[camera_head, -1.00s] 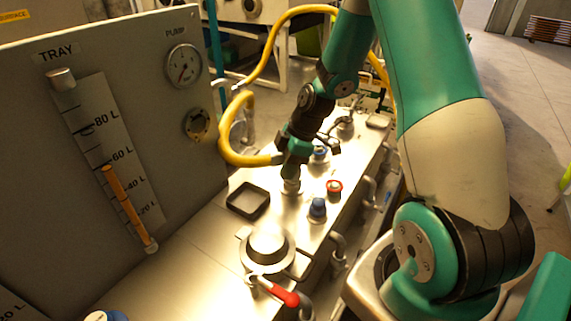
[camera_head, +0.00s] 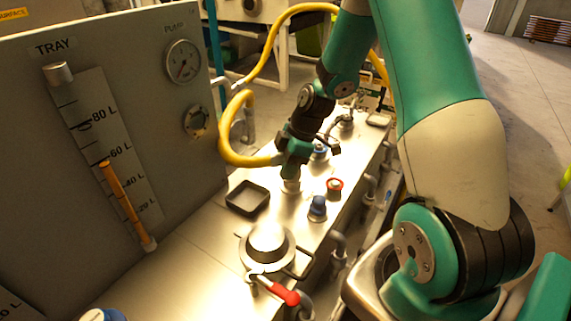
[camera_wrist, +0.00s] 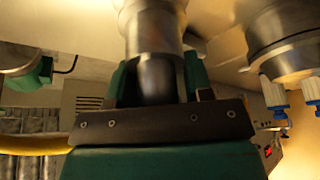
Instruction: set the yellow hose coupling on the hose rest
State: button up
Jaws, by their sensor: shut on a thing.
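The yellow hose (camera_head: 231,151) loops down to my gripper (camera_head: 292,168). It also shows at the left of the wrist view (camera_wrist: 38,144). My gripper is shut on the hose coupling (camera_wrist: 154,78), a grey metal cylinder between the fingers in the wrist view. In the head view the fingers largely hide the coupling. It stands upright over a metal fitting (camera_head: 291,186) on the deck; I cannot tell whether the two are joined. A black square open frame (camera_head: 247,197) lies left of and nearer than the gripper. I cannot tell whether it is the hose rest.
A blue-capped knob (camera_head: 317,208) and a red-ringed knob (camera_head: 334,186) stand right of the gripper. A round lid (camera_head: 267,246) and a red-handled lever (camera_head: 282,291) are nearer. The gauge panel (camera_head: 150,130) rises at left.

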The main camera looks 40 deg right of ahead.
jog(key=shift+f, duration=0.2)
jog(key=o, duration=1)
jog(key=shift+p+v, duration=3.45)
jog(key=shift+v, duration=2.1)
jog(key=s+a+r+m+b, duration=0.1)
jog(key=s+a+r+b, duration=0.2)
jog(key=a, duration=0.5)
jog(key=s+a+r+m+b, duration=0.1)
jog(key=s+a+r+b, duration=0.15)
jog(key=a, duration=0.55)
jog(key=s+a+r+m+b, duration=0.1)
jog(key=s+a, duration=0.2)
jog(key=s, duration=0.2)
jog(key=s+a+m+g+b, duration=0.1)
jog(key=s+a, duration=0.2)
jog(key=s, duration=0.1)
jog(key=s+a+r+m+b, duration=0.1)
jog(key=s+a+m, duration=0.1)
jog(key=s, duration=0.3)
jog(key=shift+s+a+r+g, duration=0.3)
jog(key=shift+a+g, duration=0.1)
jog(key=shift+a, duration=0.15)
